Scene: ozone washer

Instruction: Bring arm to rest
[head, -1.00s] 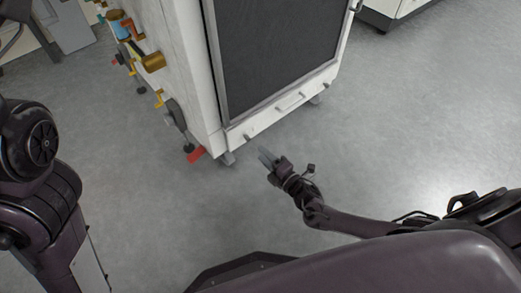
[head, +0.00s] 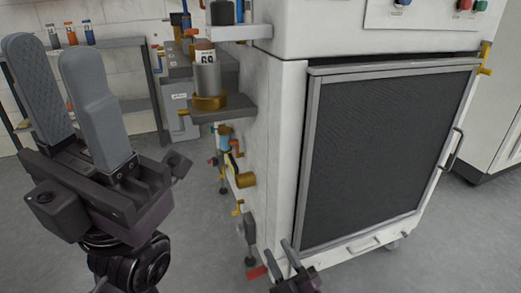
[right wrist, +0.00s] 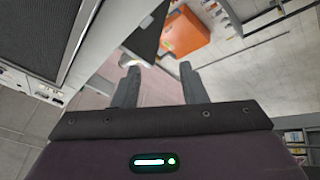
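My left gripper (head: 49,58) is raised at the left of the head view, close to the camera. Its two grey fingers point up with a gap between them, and nothing is held. My right gripper (head: 279,250) shows at the bottom of the head view, in front of the white machine's lower edge. Its fingers are apart and empty, as the right wrist view (right wrist: 158,72) also shows. The right arm behind it is out of the head view.
The white machine (head: 279,150) with a dark front panel (head: 385,150) stands ahead. Its side bears a shelf (head: 222,109) with a grey cylinder (head: 207,75), plus valves. A rack with bottles (head: 71,35) stands at back left. Grey floor (head: 440,245) is clear at lower right.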

